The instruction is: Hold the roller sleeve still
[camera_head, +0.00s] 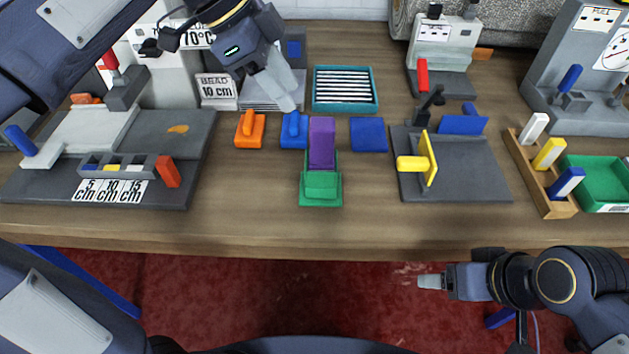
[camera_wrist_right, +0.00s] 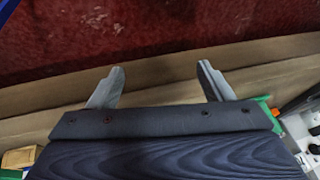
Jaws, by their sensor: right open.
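I cannot tell for sure which thing is the roller sleeve. A yellow cylinder (camera_head: 411,163) with an upright yellow plate is on the dark grey fixture (camera_head: 470,178), right of centre. A purple block (camera_head: 321,143) stands in a green holder (camera_head: 321,188) at the middle of the table. My left gripper (camera_head: 281,92) points down above the blue handled block (camera_head: 294,130), apart from the yellow cylinder; its finger gap is unclear. My right gripper (camera_head: 430,282) is beyond the table's front edge, over the red floor. The right wrist view shows its fingers (camera_wrist_right: 163,76) apart and empty.
An orange handled block (camera_head: 249,130) and a flat blue block (camera_head: 368,134) flank the middle. A teal slatted tray (camera_head: 345,107) lies behind. A wooden rack (camera_head: 530,173) and green bin (camera_head: 597,180) stand right. A grey station (camera_head: 195,130) fills the left. The front strip is clear.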

